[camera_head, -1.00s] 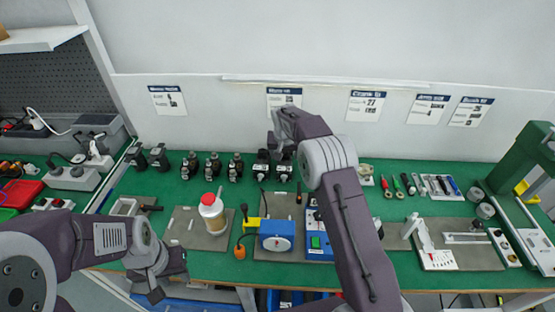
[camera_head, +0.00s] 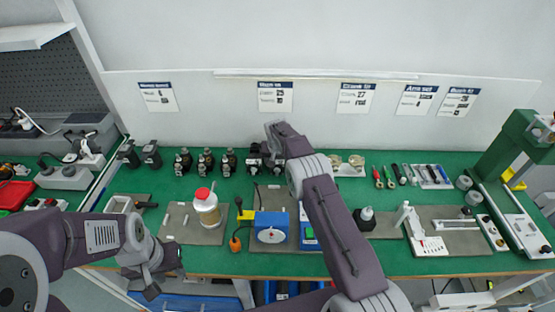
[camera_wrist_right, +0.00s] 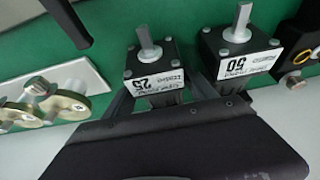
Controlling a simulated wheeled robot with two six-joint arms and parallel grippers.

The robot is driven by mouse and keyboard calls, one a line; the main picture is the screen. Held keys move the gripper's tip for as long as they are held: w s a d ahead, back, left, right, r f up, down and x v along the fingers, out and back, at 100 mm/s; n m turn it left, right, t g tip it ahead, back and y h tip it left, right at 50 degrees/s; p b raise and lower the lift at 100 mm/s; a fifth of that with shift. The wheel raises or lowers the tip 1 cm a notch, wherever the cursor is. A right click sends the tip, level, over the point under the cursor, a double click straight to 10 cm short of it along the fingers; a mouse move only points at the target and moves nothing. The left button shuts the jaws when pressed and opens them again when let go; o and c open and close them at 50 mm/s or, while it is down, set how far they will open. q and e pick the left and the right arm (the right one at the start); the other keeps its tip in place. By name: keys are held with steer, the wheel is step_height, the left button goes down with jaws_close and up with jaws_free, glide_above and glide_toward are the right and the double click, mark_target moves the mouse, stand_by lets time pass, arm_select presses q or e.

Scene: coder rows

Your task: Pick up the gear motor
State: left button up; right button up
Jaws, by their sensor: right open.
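Two black gear motors with grey shafts show side by side in the right wrist view. One gear motor carries a white "25" label (camera_wrist_right: 155,75) and the other a white "50" label (camera_wrist_right: 238,52). My right gripper (camera_wrist_right: 163,92) is open, with its grey fingers on either side of the "25" motor's lower body; whether they touch it I cannot tell. In the head view these motors (camera_head: 256,160) are largely hidden behind my right arm. My left gripper (camera_head: 158,272) hangs over the table's front left, apart from the motors; its opening is unclear.
Several dark motors (camera_head: 205,162) stand to the left in the back row. Round metal parts on a white plate (camera_wrist_right: 60,95) lie left of the "25" motor in the wrist view.

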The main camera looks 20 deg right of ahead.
steer(key=shift+r, duration=0.1)
steer(key=shift+s, duration=0.1)
steer(key=c, duration=1.2)
steer(key=shift+r, duration=0.1)
steer(key=shift+c, duration=0.2)
steer(key=shift+w+r, duration=0.2)
steer(key=shift+r, duration=0.4)
step_height(320, 180, up, 3)
steer(key=shift+f, duration=0.1)
steer(key=s+d+r+b, duration=0.1)
steer(key=s+d+r, duration=0.6)
steer(key=s, duration=0.2)
steer(key=shift+d+b, duration=0.35)
